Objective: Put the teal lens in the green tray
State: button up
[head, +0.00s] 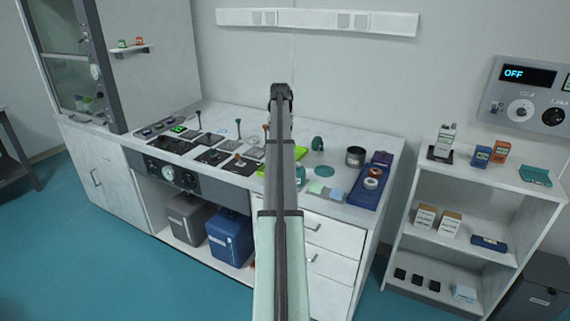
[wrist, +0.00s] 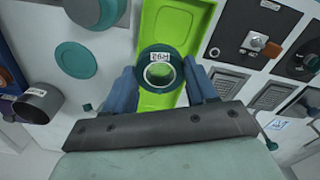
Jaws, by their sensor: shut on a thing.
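The teal lens (wrist: 160,57), a dark teal ring with a white label, is between the two blue fingers of my gripper (wrist: 160,82) in the wrist view. The fingers are shut on its sides. The bright green tray (wrist: 172,22) lies beneath and behind the lens in that view, and its floor shows through the ring. I cannot tell the height of the lens above the tray. In the head view my arm covers most of the green tray (head: 261,170), and my gripper and the held lens cannot be made out.
A teal labelled object (wrist: 90,12) and a flat teal disc (wrist: 74,60) lie beside the tray. A dark cylinder (head: 355,156) and a blue tray (head: 368,194) stand to the right on the bench. Instrument panels (head: 213,157) crowd the left side.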

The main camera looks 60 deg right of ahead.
jog(key=shift+w+a+m, duration=0.9)
jog(key=shift+a+m, duration=0.2)
jog(key=shift+f, duration=5)
jog(key=o, duration=0.9)
jog(key=shift+f, duration=0.1)
notch_tip(320, 180, up, 12)
jog(key=shift+r, duration=0.15)
